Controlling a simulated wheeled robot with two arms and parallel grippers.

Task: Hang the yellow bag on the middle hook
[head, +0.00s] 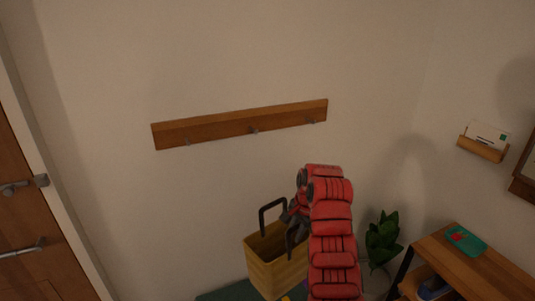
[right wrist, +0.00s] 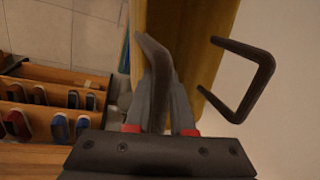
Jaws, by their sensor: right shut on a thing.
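The yellow bag (head: 270,265) hangs upright from my right gripper (head: 292,214), below the wooden hook rail (head: 215,127) and apart from it. The middle hook (head: 254,131) is bare, as are the left hook (head: 188,142) and right hook (head: 312,122). In the right wrist view my right gripper (right wrist: 168,105) is shut on one dark handle of the bag (right wrist: 192,35). The other dark handle (right wrist: 268,75) stands free to the right. In the head view my red right arm hides part of the bag's right side. My left gripper is not in view.
A green plant (head: 382,238) and a wooden cabinet (head: 482,268) with a teal tray (head: 466,241) stand at right. A card holder (head: 483,149) is on the right wall. A door (head: 20,215) is at left. The wall around the rail is clear.

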